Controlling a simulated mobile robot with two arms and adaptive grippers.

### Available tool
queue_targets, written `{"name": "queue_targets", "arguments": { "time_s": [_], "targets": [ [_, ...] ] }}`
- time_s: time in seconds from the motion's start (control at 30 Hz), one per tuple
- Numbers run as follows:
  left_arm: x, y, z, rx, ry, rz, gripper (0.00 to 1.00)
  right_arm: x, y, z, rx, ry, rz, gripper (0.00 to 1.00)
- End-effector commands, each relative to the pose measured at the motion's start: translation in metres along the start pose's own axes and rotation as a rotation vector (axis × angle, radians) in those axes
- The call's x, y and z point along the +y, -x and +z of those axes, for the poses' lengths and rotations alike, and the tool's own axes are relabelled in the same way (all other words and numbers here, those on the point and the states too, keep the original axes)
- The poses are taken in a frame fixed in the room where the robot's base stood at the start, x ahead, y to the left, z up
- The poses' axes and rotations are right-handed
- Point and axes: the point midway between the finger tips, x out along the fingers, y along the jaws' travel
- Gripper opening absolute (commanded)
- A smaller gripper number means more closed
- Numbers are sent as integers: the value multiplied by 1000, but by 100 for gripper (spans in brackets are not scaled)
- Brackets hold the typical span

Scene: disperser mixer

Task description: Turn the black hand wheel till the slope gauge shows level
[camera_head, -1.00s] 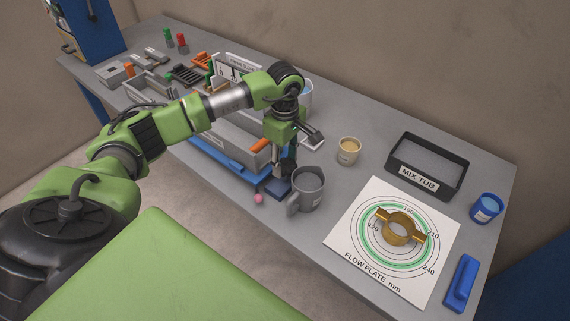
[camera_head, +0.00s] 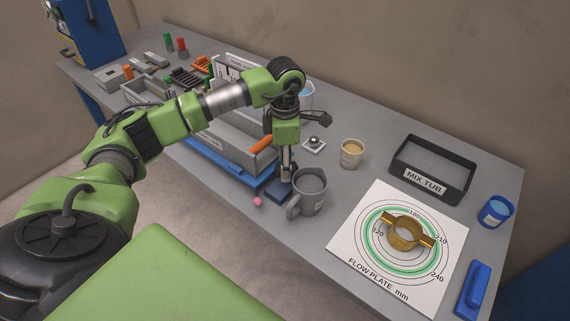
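My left arm reaches in from the left over the grey trough with the blue base. Its gripper (camera_head: 287,172) points down at the trough's right end, just above a small dark blue block (camera_head: 279,192) and left of a grey jug (camera_head: 308,190). The fingers show nearly edge-on, so their opening is unclear. I cannot make out the black hand wheel; it may be hidden by the gripper or the trough. A small white square plate with a round grey centre (camera_head: 314,145) lies behind the gripper; I cannot tell whether it is the slope gauge. My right gripper is out of view.
A cream cup (camera_head: 351,153), a black-rimmed mix tub (camera_head: 403,174) and a blue cup (camera_head: 495,211) stand to the right. A brass ring (camera_head: 404,232) lies on the flow plate (camera_head: 353,250). A pink ball (camera_head: 257,202) is near the front edge.

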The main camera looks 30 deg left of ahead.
Motion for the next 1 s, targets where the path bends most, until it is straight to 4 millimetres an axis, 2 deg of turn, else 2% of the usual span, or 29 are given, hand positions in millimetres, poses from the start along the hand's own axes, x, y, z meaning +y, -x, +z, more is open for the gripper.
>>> {"name": "queue_targets", "arguments": {
  "time_s": [0.53,0.57,0.6,1.0],
  "targets": [
    [0,0,0,0,25,1,19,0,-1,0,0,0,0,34],
    [0,0,0,0,25,1,46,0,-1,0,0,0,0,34],
    [0,0,0,0,25,1,56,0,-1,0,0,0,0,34],
    [0,4,0,-1,25,1,58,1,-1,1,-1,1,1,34]
  ]
}}
